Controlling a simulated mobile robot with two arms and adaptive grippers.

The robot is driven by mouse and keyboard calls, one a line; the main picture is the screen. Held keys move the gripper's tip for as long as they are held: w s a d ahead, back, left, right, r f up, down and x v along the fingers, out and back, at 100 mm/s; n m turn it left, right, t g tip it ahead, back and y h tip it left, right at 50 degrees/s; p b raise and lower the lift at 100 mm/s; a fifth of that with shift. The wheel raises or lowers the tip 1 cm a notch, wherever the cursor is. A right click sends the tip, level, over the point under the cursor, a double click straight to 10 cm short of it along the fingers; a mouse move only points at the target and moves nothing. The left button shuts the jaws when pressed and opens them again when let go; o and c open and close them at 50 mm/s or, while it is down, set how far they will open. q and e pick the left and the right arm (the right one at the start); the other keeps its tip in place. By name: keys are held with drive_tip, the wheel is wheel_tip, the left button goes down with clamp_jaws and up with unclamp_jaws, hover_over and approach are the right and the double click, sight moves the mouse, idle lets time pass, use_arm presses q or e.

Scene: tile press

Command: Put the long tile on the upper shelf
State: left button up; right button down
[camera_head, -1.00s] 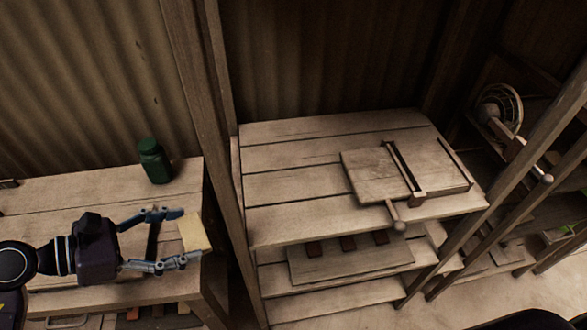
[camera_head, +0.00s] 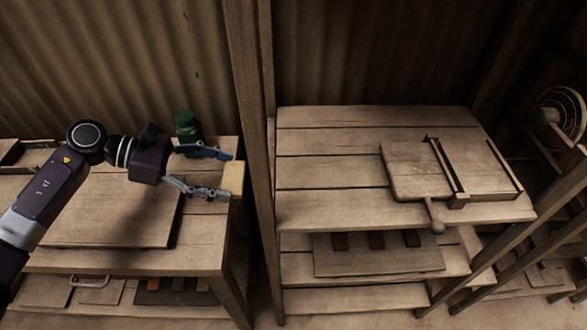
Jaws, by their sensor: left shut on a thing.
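A pale yellow tile (camera_head: 233,181) is held at the fingertips of my left gripper (camera_head: 222,176). The gripper is shut on it, above the right end of the left workbench. Only a short face of the tile shows, so its length is hard to tell. To the right, past a wooden post, stands a shelf unit. Its upper shelf (camera_head: 296,267), below the unit's top, bears a grey board (camera_head: 345,262) with several reddish-brown tiles (camera_head: 376,240). A lower shelf (camera_head: 360,298) lies beneath. My right gripper is not in view.
A wooden post (camera_head: 252,130) stands between workbench and shelf unit. A wooden press (camera_head: 405,172) with a ball-ended handle (camera_head: 437,226) lies on the unit's top (camera_head: 330,175), whose left part is clear. A green jar (camera_head: 187,130) stands behind the gripper.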

use_arm(q)
drive_tip(key=p, duration=0.4)
hover_over(283, 188)
drive_tip(key=a, duration=0.1)
drive_tip(key=shift+a+r, duration=0.1)
drive_tip(key=f, duration=0.1)
drive_tip(key=d+f+p, duration=0.1)
drive_tip(key=f, duration=0.1)
drive_tip(key=shift+d+f, duration=0.1)
drive_tip(key=shift+d, duration=0.05)
drive_tip(key=shift+f, duration=0.2)
drive_tip(key=shift+f, duration=0.1)
drive_tip(key=o, duration=0.8)
drive_tip(key=shift+o, duration=0.8)
